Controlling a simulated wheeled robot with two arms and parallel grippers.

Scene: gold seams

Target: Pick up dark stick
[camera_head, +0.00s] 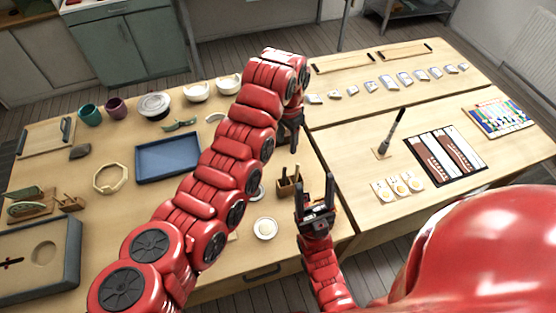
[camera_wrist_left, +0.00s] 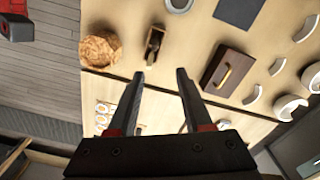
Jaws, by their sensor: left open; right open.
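A small wooden holder (camera_head: 287,188) stands near the table's front edge, with thin upright dark pieces in it; I cannot tell for sure which is the dark stick. The left wrist view shows a small wooden block with a dark part (camera_wrist_left: 153,45), probably the same holder, just beyond the fingertips. My left gripper (camera_head: 290,138) is above and behind the holder in the head view, partly hidden by its arm. It is open and empty in the left wrist view (camera_wrist_left: 160,74). My right gripper (camera_head: 315,193) is open, fingers up, just right of the holder.
A dark-tipped brush (camera_head: 391,132) stands upright on the right table. A blue tray (camera_head: 168,157), a small white dish (camera_head: 265,228) and several bowls and cups lie on the left table. A brown round thing (camera_wrist_left: 99,48) and a dark box with a gold handle (camera_wrist_left: 228,70) flank the block.

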